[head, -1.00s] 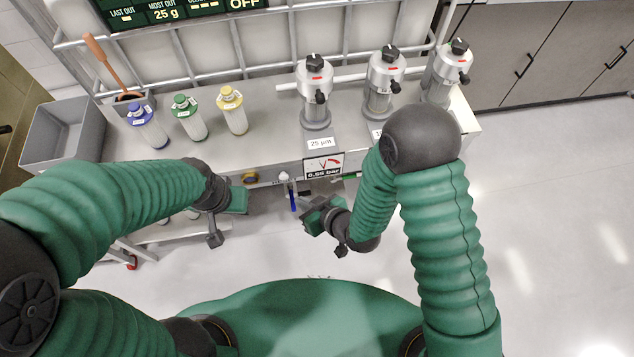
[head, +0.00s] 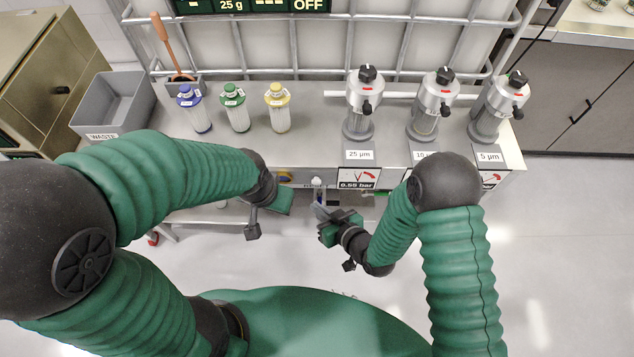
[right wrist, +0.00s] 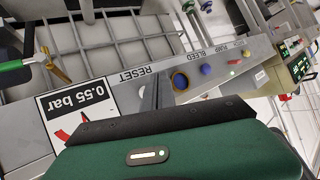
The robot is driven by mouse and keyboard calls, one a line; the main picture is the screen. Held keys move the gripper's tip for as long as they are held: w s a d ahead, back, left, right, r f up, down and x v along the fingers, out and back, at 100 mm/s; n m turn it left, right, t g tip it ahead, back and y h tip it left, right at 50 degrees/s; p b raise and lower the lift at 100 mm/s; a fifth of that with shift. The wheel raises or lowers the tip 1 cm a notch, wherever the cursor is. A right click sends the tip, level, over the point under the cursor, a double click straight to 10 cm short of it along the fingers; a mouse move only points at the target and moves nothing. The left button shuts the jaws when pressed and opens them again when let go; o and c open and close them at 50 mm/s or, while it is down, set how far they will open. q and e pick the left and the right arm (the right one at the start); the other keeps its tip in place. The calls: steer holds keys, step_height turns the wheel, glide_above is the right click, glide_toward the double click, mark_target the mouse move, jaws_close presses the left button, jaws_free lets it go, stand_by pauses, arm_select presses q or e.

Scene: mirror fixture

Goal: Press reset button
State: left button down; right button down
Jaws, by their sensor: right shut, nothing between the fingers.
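The RESET label (right wrist: 139,75) is on the grey front panel (right wrist: 120,92) of the bench, upside down in the right wrist view. My right gripper (right wrist: 157,90) is shut and empty, its dark fingers pointing at the panel beside this label.
A yellow-ringed button (right wrist: 180,80) and a blue knob (right wrist: 206,68) sit along the panel. A 0.55 bar gauge (head: 358,178) is to the right. Filter housings (head: 362,105), capped bottles (head: 236,108) and a grey waste bin (head: 108,105) stand on the bench.

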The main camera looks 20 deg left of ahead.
steer(key=shift+w+a, duration=0.2)
steer(key=shift+w, duration=0.5)
steer(key=shift+w+a, duration=0.25)
steer(key=shift+w, duration=0.4)
steer(key=shift+w+a, duration=0.2)
steer(key=shift+w, duration=0.5)
stand_by(0.4)
steer(key=shift+w+a, duration=0.1)
steer(key=shift+w, duration=0.25)
steer(key=shift+w+a+r+b, duration=0.15)
steer(key=shift+w+b, duration=0.2)
steer(key=shift+w, duration=0.2)
stand_by(0.7)
steer(key=shift+s+d, duration=0.25)
steer(key=shift+s, duration=0.7)
steer(key=shift+s+d+p, duration=0.15)
steer(key=shift+s+d, duration=0.1)
steer(key=shift+s, duration=0.55)
steer(key=shift+s+d+p, duration=0.2)
steer(key=shift+s, duration=0.6)
steer(key=shift+s+d+p, duration=0.15)
steer(key=shift+s+d, duration=0.1)
steer(key=shift+s, duration=0.55)
